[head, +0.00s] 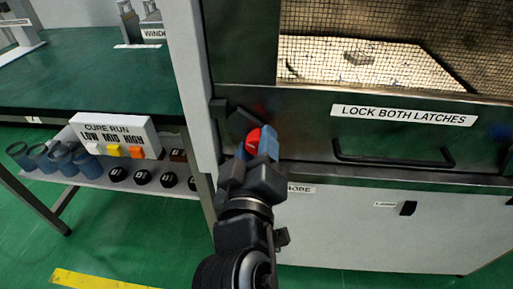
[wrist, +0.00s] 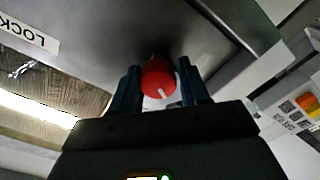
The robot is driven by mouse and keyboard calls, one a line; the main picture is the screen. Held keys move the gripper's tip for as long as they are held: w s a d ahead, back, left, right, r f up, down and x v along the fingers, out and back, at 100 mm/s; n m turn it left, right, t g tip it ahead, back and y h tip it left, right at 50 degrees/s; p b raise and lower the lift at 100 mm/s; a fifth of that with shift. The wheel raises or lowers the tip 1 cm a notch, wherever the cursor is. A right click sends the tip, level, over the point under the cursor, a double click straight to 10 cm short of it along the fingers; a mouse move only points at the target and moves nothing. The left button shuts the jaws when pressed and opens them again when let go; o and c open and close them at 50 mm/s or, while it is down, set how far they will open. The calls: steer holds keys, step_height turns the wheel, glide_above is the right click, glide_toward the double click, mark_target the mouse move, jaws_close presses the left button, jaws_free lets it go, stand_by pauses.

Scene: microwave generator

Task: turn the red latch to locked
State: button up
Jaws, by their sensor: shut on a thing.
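The red latch (head: 253,138) is a round red knob on the dark metal front of the microwave generator, at the left end of the panel below the mesh window. In the wrist view the red latch (wrist: 158,79) shows a short white mark toward its lower right. My gripper (head: 262,144) reaches up to it from below in the head view. In the wrist view my gripper (wrist: 160,88) has one blue finger on each side of the knob, shut on it. The fingers hide part of the knob in the head view.
A label reading "LOCK BOTH LATCHES" (head: 404,115) and a dark bar handle (head: 393,160) are to the right on the panel. A dark green bench (head: 100,85) stands left, with a white button box (head: 117,137) and blue cups (head: 50,158) on its lower shelf.

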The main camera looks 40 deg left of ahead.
steer(key=shift+r, duration=0.15)
steer(key=o, duration=1)
steer(key=shift+c, duration=0.2)
steer(key=shift+d, duration=0.1)
steer(key=v, duration=0.7)
steer(key=shift+s, duration=0.35)
steer(key=shift+d, duration=0.15)
